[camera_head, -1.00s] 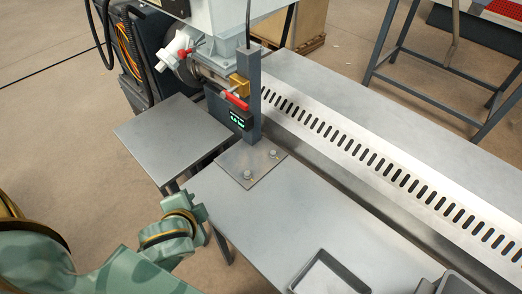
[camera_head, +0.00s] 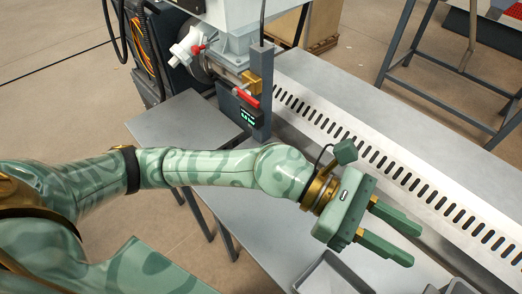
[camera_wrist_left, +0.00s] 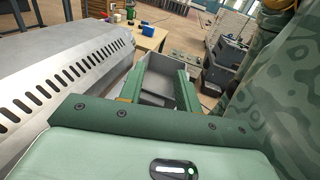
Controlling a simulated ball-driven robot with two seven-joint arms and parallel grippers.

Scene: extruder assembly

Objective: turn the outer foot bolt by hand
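The grey upright post (camera_head: 262,118) stands at the back of the bench, with a red-handled part and a small lit display on it. Its foot plate and foot bolts are hidden behind my left arm in the head view, and the wrist view does not show them. My left gripper (camera_head: 413,246) is open and empty, its two fingers apart. It is over the right part of the bench, well to the right of the post, pointing right. Its fingers also show in the left wrist view (camera_wrist_left: 157,88). My right gripper is not in view.
A grey tray (camera_head: 335,278) lies on the bench (camera_head: 235,208), below my left gripper in the picture. A slotted metal cover (camera_head: 400,175) runs along the far side. A lower grey side table (camera_head: 175,118) stands left of the post. A wooden table (camera_wrist_left: 150,40) is farther off.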

